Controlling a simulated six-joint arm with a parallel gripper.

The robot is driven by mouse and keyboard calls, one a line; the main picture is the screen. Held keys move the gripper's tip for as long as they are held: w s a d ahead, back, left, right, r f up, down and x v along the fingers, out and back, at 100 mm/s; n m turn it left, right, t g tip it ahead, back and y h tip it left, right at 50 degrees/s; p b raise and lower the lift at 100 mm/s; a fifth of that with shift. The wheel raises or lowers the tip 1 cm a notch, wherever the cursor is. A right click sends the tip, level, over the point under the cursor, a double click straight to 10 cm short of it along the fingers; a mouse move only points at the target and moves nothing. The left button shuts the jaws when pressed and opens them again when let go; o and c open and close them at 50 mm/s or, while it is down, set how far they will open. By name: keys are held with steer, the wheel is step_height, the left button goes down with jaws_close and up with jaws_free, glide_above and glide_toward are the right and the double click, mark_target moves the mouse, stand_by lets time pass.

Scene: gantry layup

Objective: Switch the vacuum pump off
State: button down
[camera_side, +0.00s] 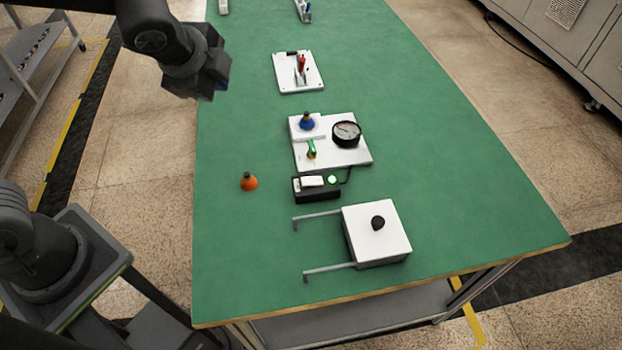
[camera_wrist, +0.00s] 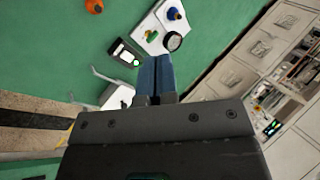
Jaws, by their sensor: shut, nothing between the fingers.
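A black switch box (camera_side: 317,195) stands on the green table, with a white rocker (camera_side: 312,181) and a lit green lamp (camera_side: 332,180) on top. A dark cable runs from it towards the white gauge plate. In the wrist view the switch box (camera_wrist: 124,52) is up and left of my fingers, its green lamp showing. My gripper (camera_side: 215,74) is high over the table's left edge in the side view, well apart from the switch box. In the wrist view the blue fingers of my gripper (camera_wrist: 154,66) are together and empty.
A white plate (camera_side: 345,156) carries a dial gauge (camera_side: 346,134), a blue fitting (camera_side: 307,121) and a green-handled valve (camera_side: 312,148). An orange cone (camera_side: 249,182) stands left. A white box (camera_side: 363,248) with a black knob and two metal arms is nearer. Another plate (camera_side: 287,82) lies farther back.

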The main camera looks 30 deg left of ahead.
steer(key=w+d+f+m, duration=0.6)
steer(key=d+m, duration=0.1)
steer(key=m+t+h, duration=0.1)
steer(key=m+h, duration=0.1)
steer(key=m, duration=0.6)
glide_above(312, 179)
step_height(312, 179, down, 6)
steer(key=shift+w+d+f, duration=0.2)
steer(key=shift+w+d, duration=0.2)
steer(key=shift+d, duration=0.05)
steer(key=shift+s+a+f, duration=0.15)
steer(key=shift+f, duration=1.3)
steer(key=shift+s+a+f, duration=0.15)
steer(key=shift+f, duration=1.3)
steer(key=shift+s+a+f, duration=0.15)
steer(key=shift+f, duration=1.3)
steer(key=shift+f, duration=0.4)
